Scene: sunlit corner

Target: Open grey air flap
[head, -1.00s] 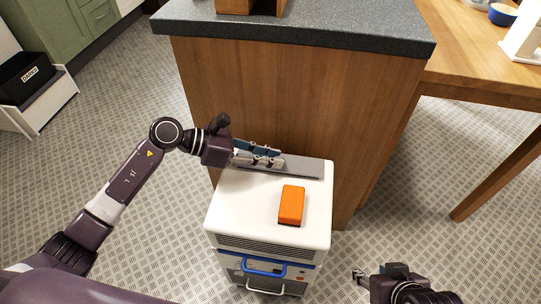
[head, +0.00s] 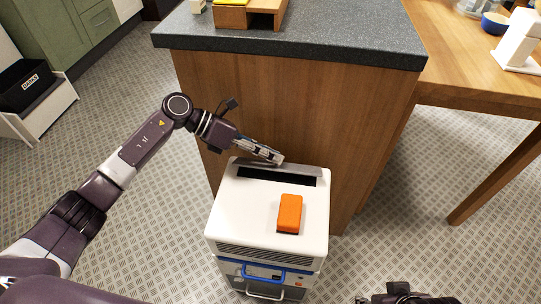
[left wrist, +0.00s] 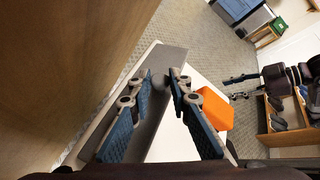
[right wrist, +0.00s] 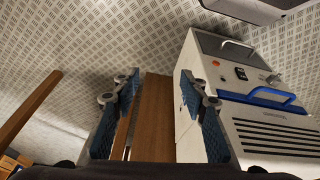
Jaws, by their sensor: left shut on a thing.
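The grey air flap (head: 306,169) is a long flat plate at the back of the top of a white boxy unit (head: 245,205). It is tilted up, and a dark slot (head: 285,177) shows in front of it. My left gripper (head: 278,158) is at the flap's left half, shut on it. In the left wrist view the flap (left wrist: 158,118) runs between the two fingers (left wrist: 160,76). My right gripper is open and empty in the right wrist view (right wrist: 158,78), in front of the unit (right wrist: 225,50); only a little of it shows at the bottom of the head view.
An orange block (head: 290,211) lies on the unit's top, in front of the slot. A wooden counter (head: 300,105) stands close behind the unit. Open floor lies left and right.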

